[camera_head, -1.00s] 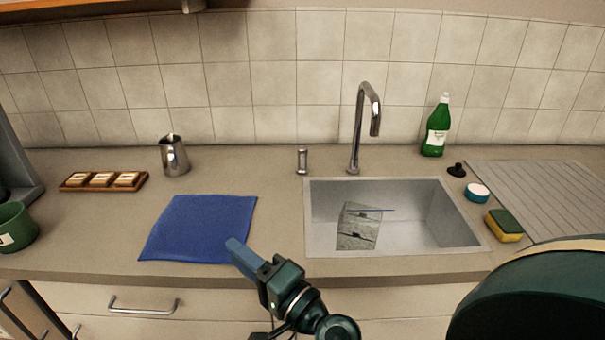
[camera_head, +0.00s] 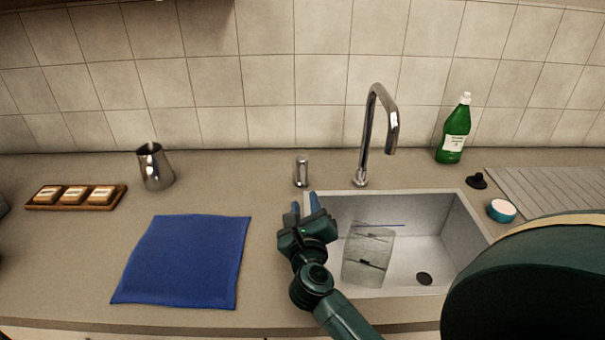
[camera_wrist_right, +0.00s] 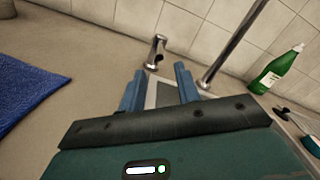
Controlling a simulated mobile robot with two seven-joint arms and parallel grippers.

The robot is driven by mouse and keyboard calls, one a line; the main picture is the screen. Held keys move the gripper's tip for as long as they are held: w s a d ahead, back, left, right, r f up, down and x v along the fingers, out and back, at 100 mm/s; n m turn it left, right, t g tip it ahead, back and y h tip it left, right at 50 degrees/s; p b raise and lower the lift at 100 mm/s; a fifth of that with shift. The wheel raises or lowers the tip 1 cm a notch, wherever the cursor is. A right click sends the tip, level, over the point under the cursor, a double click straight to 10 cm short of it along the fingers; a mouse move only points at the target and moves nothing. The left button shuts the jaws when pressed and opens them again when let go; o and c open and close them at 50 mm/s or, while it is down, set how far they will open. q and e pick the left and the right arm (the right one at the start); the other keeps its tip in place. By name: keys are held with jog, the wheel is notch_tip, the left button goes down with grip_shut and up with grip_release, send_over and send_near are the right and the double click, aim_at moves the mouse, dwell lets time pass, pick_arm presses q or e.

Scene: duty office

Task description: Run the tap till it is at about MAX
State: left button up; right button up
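The chrome tap (camera_head: 367,140) rises behind the sink (camera_head: 452,232), its spout over the basin. No water stream shows. A short chrome post (camera_head: 302,173), seemingly the tap's control, stands left of it. A see-through container (camera_head: 368,262) with dark marks and a thin bluish line near its top is in the basin; its water level cannot be told. My right gripper (camera_head: 304,208) is open and empty, just in front of the post, fingers pointing toward it. In the right wrist view, the post (camera_wrist_right: 157,50) lies beyond the fingertips (camera_wrist_right: 160,80). My left gripper is not in view.
A blue cloth (camera_head: 183,262) lies left of the gripper. A metal jug (camera_head: 155,168) and a wooden tray (camera_head: 40,205) are farther left. A green bottle (camera_head: 454,135), black stopper (camera_head: 477,181) and round tub (camera_head: 501,210) are right of the tap. The tiled wall stands behind.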

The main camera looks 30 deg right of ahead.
send_near(302, 164)
jog(key=x, duration=0.4)
jog(key=shift+w+d+f, duration=0.15)
jog(key=shift+w+f, duration=0.05)
jog(key=shift+w, duration=0.2)
grip_shut()
